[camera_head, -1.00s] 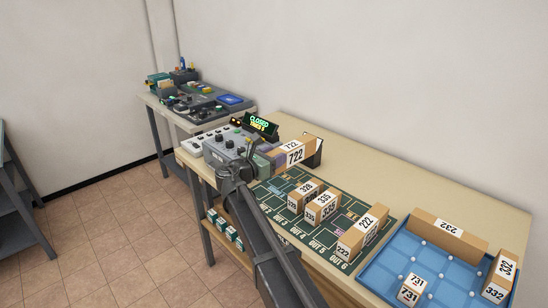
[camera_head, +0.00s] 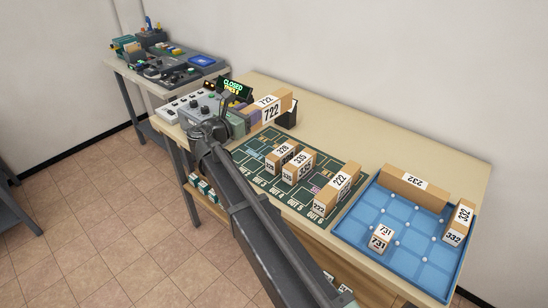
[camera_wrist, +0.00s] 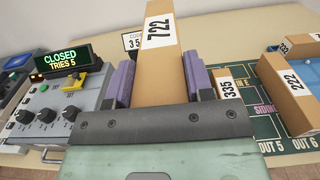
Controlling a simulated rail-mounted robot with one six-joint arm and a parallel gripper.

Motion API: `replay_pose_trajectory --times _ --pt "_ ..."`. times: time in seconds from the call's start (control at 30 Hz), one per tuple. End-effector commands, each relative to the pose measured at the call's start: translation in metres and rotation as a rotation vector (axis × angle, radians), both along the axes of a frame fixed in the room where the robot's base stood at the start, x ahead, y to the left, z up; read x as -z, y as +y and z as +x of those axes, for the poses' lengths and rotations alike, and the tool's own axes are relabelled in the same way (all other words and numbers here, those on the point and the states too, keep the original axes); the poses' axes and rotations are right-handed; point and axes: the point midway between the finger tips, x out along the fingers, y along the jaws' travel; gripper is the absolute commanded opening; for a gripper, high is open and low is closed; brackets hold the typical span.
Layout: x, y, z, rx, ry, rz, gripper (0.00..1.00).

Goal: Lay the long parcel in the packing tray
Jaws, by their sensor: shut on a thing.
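A long brown parcel marked 722 (camera_head: 270,112) is between the purple fingers of my gripper (camera_wrist: 162,80), which is shut on it. The blue packing tray (camera_head: 400,272) is at the table's right end. It holds a long parcel 232 (camera_head: 402,182) along the back, a parcel 332 (camera_head: 457,225) at the right and a small 731 box (camera_head: 381,238).
Parcels 328 (camera_head: 281,158), 335 (camera_head: 298,166) and 222 (camera_head: 336,188) stand on the green mat (camera_head: 270,192) between my gripper and the tray. A grey console with a CLOSED display (camera_wrist: 62,60) is left of my gripper. The table behind the mat is clear.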

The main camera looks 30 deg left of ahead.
Motion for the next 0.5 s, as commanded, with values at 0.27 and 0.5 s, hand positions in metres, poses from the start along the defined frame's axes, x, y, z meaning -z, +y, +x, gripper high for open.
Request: replay_pose_trajectory --times 0.27,0.5 --pt "0.111 0.000 0.000 0.000 -0.001 0.000 0.12" --pt "0.138 0.000 0.000 0.000 -0.001 0.000 0.12"
